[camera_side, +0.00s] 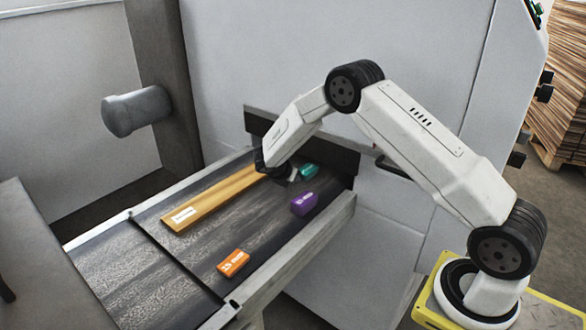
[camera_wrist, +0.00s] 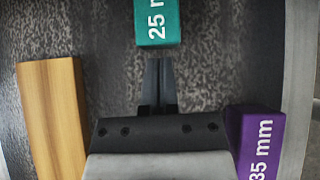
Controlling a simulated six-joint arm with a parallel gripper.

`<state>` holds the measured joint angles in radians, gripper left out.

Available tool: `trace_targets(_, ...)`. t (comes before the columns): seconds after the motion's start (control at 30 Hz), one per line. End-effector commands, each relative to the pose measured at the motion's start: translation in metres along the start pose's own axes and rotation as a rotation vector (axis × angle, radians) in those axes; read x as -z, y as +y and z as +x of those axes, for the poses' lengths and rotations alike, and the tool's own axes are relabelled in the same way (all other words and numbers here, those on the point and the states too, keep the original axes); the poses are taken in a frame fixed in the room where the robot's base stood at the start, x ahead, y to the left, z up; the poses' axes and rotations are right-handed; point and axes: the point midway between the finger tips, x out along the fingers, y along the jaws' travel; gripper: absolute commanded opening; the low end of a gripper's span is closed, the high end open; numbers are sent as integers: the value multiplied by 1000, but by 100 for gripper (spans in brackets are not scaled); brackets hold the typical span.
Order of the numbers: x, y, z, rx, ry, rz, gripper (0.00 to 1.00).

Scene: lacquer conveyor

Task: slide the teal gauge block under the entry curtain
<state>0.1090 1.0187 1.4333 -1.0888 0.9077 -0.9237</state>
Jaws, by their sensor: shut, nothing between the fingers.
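The teal gauge block (camera_side: 309,171) lies on the dark belt close to the entry curtain (camera_side: 330,160), a black strip across the machine's opening. In the wrist view the teal block (camera_wrist: 158,22) shows white lettering beginning "25" and is cut off by the top edge. My gripper (camera_wrist: 157,62) is shut and empty, its fingertips just short of the block's near face, with a small gap seeming to show. In the side view my gripper (camera_side: 290,174) is low over the belt beside the teal block, partly hidden by my wrist.
A purple block (camera_side: 304,203) marked "35 mm" in the wrist view (camera_wrist: 258,140) lies close to the right of my gripper. A long wooden bar (camera_side: 215,198) lies to the left. An orange block (camera_side: 233,263) sits farther back on the belt. Metal rails (camera_side: 300,245) edge the belt.

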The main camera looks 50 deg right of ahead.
Motion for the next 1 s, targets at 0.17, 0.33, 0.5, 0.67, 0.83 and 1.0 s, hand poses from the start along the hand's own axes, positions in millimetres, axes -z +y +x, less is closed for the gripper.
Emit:
trace_targets(0.17, 13, 0, -14, -2, -1, -1, 0)
trace_targets(0.33, 23, 1, -36, -3, -1, 1, 0)
trace_targets(0.5, 23, 1, -66, -3, -1, 1, 0)
trace_targets(0.67, 23, 1, -92, -3, -1, 0, 0)
trace_targets(0.83, 23, 0, -112, -2, -1, 1, 0)
trace_targets(1.0, 23, 0, -122, -1, -1, 1, 0)
